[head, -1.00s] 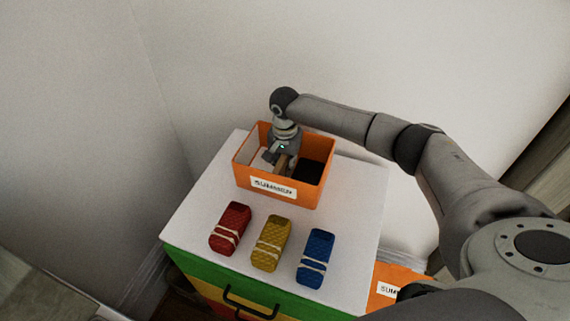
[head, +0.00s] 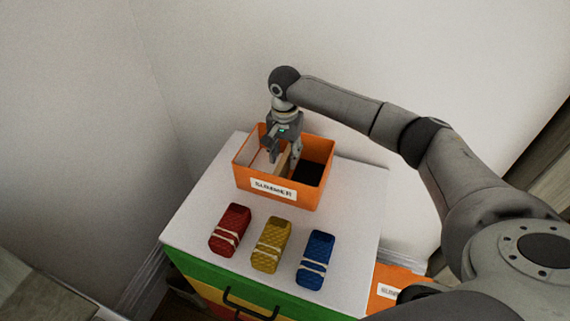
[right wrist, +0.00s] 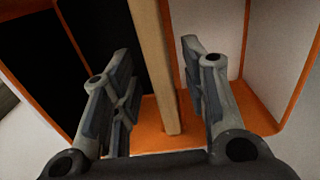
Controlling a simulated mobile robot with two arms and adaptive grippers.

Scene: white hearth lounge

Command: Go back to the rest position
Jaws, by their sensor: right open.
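My right gripper (head: 284,153) is at the orange box labelled "SUMMER" (head: 308,200), above and partly within its opening. In the right wrist view its two fingers (right wrist: 160,85) are spread apart, with a light wooden strip (right wrist: 152,60) between them. The strip seems clear of both fingers. The strip also shows inside the box in the head view (head: 282,164). My left gripper is not in view.
The box stands on a white cabinet top (head: 205,200). In front of it lie a red bundle (head: 230,229), a yellow bundle (head: 271,244) and a blue bundle (head: 315,259). White walls stand behind. Another orange labelled box (head: 390,280) is at lower right.

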